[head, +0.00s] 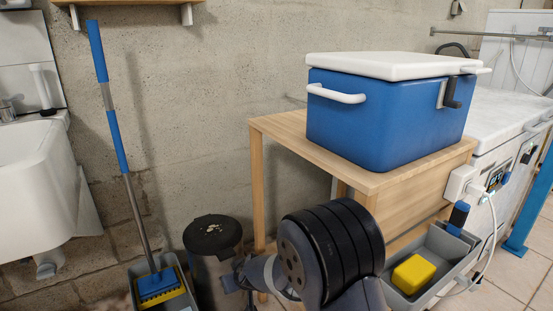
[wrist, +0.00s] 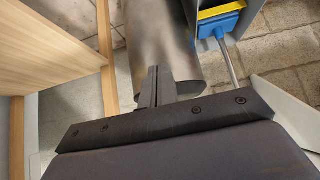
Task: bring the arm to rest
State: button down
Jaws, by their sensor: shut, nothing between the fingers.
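My gripper (wrist: 154,86) shows in the wrist view as a dark bar with its two fingers together in the middle. It is shut, with nothing held between the fingers. The fingers appear in front of a grey metal bin (wrist: 172,45); I cannot tell whether they touch it. In the head view my arm is low in the middle, in front of the wooden table, and its end is beside the bin (head: 213,240). The gripper's fingers are hard to make out there.
A wooden table (head: 285,128) bears a blue cooler (head: 375,118) with a white lid. A grey tray (head: 440,255) with a yellow block (head: 413,274) is at lower right. A blue-handled broom (head: 121,150) leans on the wall near a sink (head: 35,170). A white appliance (head: 505,115) stands right.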

jog(key=shift+r, duration=0.1)
notch_tip(320, 180, up, 2)
jog(key=r+p, duration=0.1)
jog(key=p, duration=0.4)
send_over(222, 258)
jog(key=s+d, duration=0.1)
jog(key=s, duration=0.1)
jog(key=shift+d+f, duration=0.1)
jog(key=shift+f, duration=1)
jog(key=shift+f+b, duration=0.1)
jog(key=shift+b, duration=0.2)
